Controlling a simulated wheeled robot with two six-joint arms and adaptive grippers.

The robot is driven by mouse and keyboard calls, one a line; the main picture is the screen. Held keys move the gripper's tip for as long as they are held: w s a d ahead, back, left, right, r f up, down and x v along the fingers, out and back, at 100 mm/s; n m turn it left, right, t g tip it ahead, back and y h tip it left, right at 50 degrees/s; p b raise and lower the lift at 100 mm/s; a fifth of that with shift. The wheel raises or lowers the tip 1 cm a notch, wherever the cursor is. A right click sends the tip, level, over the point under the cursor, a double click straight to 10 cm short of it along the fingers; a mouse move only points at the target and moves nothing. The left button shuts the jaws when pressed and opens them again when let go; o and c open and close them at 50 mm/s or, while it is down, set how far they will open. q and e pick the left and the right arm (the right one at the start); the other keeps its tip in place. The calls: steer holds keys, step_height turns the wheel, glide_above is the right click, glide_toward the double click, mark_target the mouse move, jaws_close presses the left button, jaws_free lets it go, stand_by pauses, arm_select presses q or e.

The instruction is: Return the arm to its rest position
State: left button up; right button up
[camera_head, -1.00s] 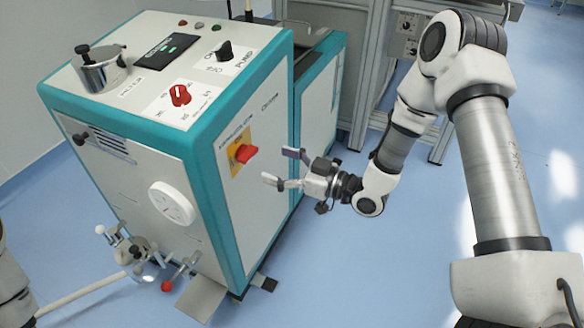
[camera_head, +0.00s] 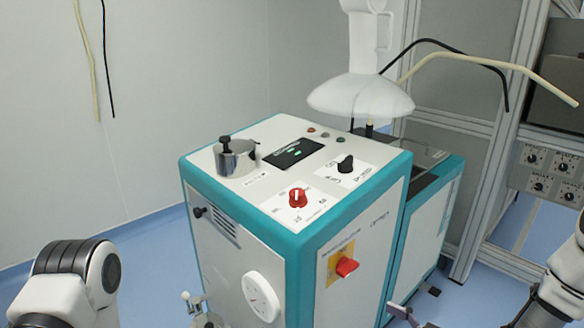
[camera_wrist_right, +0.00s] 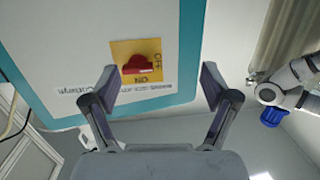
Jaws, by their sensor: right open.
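My right arm (camera_head: 550,295) comes in at the lower right of the head view. Its gripper is mostly cut off there, with a finger (camera_head: 402,312) at the bottom edge near the machine's front. In the right wrist view my right gripper (camera_wrist_right: 158,78) is open and empty. Its fingers are on either side of the red switch (camera_wrist_right: 138,65) in the picture, with no visible contact. The red switch on its yellow plate also shows in the head view (camera_head: 346,266). My left arm (camera_head: 72,285) shows at the lower left; its gripper is out of view.
The teal and white machine (camera_head: 240,230) stands in the middle, with a red knob (camera_head: 297,197), black knob (camera_head: 345,163) and white dial (camera_head: 261,296). A white hood (camera_head: 360,97) hangs above its rear. A metal frame (camera_head: 490,130) stands at right.

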steer(key=s+a+f+m+g+h, duration=0.1)
steer(key=s+a+f+g+h, duration=0.15)
steer(key=f, duration=0.35)
steer(key=s+a+f+g+h, duration=0.1)
steer(key=s+a+f+g, duration=0.1)
steer(key=s+f, duration=0.35)
steer(key=s+d+f+m+g+h, duration=0.3)
steer(key=s+f+m+g+h, duration=0.15)
steer(key=s+f, duration=0.6)
steer(key=s+d+f+m+g+h, duration=0.1)
steer(key=s+d+m+g+h, duration=0.2)
steer(key=s+d, duration=0.15)
step_height(320, 180, up, 18)
steer(key=s+p, duration=0.1)
steer(key=p, duration=1.7)
steer(key=shift+r, duration=0.1)
